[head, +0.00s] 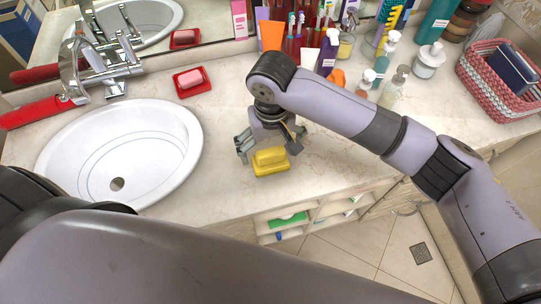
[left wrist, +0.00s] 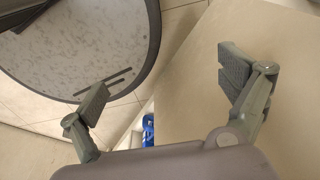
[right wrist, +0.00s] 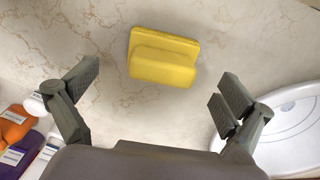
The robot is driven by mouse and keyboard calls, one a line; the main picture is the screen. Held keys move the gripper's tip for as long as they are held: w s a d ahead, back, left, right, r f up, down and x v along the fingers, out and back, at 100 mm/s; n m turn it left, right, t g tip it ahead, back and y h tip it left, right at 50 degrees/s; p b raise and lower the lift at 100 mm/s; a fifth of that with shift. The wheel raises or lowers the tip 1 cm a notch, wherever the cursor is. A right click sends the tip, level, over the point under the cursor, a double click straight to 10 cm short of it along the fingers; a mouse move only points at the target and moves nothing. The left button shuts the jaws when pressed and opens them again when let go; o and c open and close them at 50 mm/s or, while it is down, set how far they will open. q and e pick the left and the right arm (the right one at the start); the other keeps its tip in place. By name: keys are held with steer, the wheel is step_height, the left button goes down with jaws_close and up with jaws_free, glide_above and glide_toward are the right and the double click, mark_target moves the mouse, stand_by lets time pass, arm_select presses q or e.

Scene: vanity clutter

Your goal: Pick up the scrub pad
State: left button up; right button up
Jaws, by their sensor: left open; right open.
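The yellow scrub pad (head: 271,162) lies on the marble counter, right of the sink. In the right wrist view the scrub pad (right wrist: 163,56) lies ahead of the fingers, between their lines, with no finger touching it. My right gripper (head: 268,146) is open above and just behind the pad; its fingers (right wrist: 158,92) are spread wide and empty. My left gripper (left wrist: 165,85) is open and empty in the left wrist view, facing a pale surface and tiled floor. It is hidden in the head view, where only parts of my left arm show.
The sink (head: 121,152) is left of the pad, and a red soap dish (head: 192,82) sits behind it. Bottles and tubes crowd the back, including a pump bottle (head: 393,88). A woven basket (head: 497,84) stands at the right. Open shelves (head: 300,222) are below the counter edge.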

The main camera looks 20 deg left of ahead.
mark_target(270, 160)
steer(key=shift+f+p, duration=0.45)
steer(key=shift+f, duration=0.1)
step_height(270, 160, down, 4)
steer(key=shift+s+r+p, duration=0.1)
steer(key=shift+r+p, duration=0.05)
steer(key=shift+p, duration=0.5)
steer(key=shift+a+f, duration=0.1)
steer(key=shift+f, duration=0.25)
steer(key=shift+c, duration=0.3)
steer(key=c, duration=1.2)
